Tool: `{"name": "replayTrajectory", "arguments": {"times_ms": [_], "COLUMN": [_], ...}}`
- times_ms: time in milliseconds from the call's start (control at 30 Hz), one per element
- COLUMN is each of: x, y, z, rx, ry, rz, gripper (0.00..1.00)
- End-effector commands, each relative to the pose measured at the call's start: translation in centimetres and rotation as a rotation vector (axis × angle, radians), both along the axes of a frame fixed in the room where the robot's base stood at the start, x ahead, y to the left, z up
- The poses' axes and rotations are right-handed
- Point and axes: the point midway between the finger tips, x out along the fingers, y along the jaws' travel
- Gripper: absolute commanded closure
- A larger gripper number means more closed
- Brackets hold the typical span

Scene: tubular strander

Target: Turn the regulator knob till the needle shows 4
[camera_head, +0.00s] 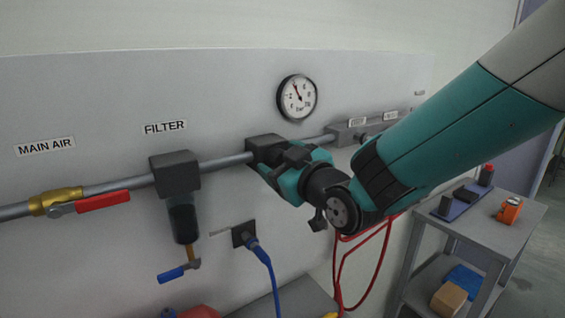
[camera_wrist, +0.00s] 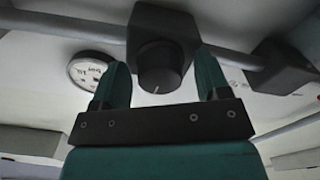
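The regulator is a dark block (camera_head: 262,145) on the grey pipe; its knob is hidden by my gripper in the head view. In the wrist view the round dark knob (camera_wrist: 160,70) hangs under the regulator block (camera_wrist: 163,22), with a white mark on its near face. My gripper (camera_wrist: 160,58) is open, one teal finger on each side of the knob, with a visible gap on both sides. The round white gauge (camera_head: 297,97) is on the panel above; its needle points up and slightly left, seemingly near 4, but the small digits are hard to read. The gauge also shows in the wrist view (camera_wrist: 88,70).
Left along the pipe are a filter (camera_head: 177,175) and a red-handled main air valve (camera_head: 103,201). A blue-cabled socket (camera_head: 243,235) and red hoses (camera_head: 363,268) lie below. A cart (camera_head: 490,232) stands at right.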

Motion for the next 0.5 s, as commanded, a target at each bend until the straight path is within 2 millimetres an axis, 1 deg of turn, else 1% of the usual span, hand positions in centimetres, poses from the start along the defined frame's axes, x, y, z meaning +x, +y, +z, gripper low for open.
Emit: {"name": "replayTrajectory", "arguments": {"times_ms": [167, 267, 367, 500], "x": [-0.2, -0.9, -2.4, -5.3], "y": [-0.1, -0.6, -1.6, -3.6], "z": [0.0, -0.2, -0.4, -0.5], "rx": [0.0, 0.001, 0.001, 0.002], "ry": [0.0, -0.001, -0.002, -0.003], "rz": [0.0, -0.001, 0.0, -0.001], "gripper": [0.31, 0.31, 0.31, 0.31]}}
